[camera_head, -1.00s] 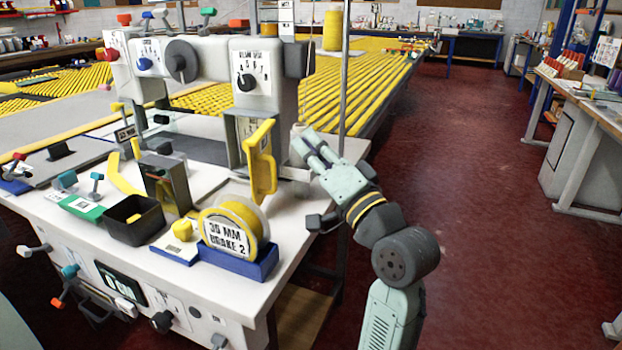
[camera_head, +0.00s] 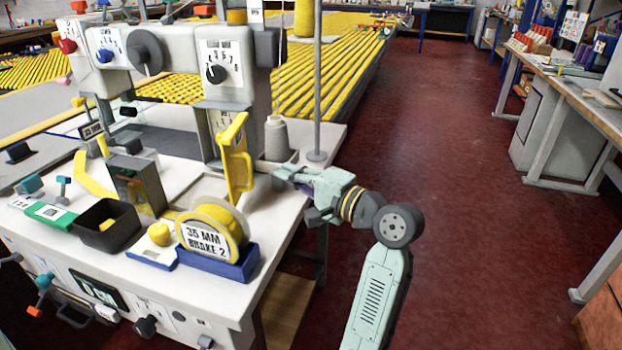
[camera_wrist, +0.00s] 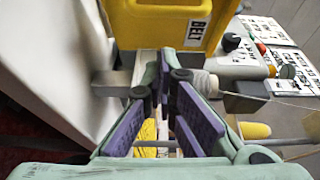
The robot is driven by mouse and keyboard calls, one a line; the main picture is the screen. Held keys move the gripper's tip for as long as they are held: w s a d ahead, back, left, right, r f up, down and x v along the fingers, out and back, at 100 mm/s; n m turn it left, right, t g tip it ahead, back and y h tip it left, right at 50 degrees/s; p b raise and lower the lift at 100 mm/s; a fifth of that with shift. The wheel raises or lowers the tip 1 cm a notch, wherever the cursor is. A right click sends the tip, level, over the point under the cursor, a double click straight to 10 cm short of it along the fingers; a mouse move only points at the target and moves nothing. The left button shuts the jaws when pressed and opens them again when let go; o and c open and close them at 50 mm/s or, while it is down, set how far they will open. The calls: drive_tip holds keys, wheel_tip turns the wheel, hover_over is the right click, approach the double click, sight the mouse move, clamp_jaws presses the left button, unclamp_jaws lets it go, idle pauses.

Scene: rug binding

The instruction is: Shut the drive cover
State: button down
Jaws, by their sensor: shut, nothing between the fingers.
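The yellow drive cover (camera_head: 237,165) stands upright, swung out from the machine's white pillar (camera_head: 236,95). In the wrist view the cover (camera_wrist: 165,25) is at the top, with a "BELT" label on it. My gripper (camera_head: 280,173) is to the right of the cover's lower part, above the table's right edge, pointing left. In the wrist view its purple-padded fingers (camera_wrist: 165,75) are shut and empty, with tips close to the cover's lower edge. I cannot tell whether they touch it.
A grey thread cone (camera_head: 276,138) and a thin upright pole (camera_head: 316,85) stand behind my gripper. A yellow tape reel (camera_head: 212,230) in a blue holder (camera_head: 235,268) sits in front of the cover. The red floor (camera_head: 440,180) to the right is clear.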

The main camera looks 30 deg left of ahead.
sight(233, 175)
drive_tip(key=shift+s+a, duration=1.1)
drive_tip(key=shift+a, duration=0.15)
drive_tip(key=s+a+p, duration=0.1)
drive_tip(key=s+p, duration=0.1)
drive_tip(key=s+a+p, duration=0.1)
drive_tip(key=s+a, duration=0.1)
drive_tip(key=shift+r+p, duration=0.15)
drive_tip(key=shift+p, duration=0.2)
drive_tip(key=shift+s+a, duration=0.1)
drive_tip(key=shift+a, duration=0.05)
drive_tip(key=shift+f, duration=0.2)
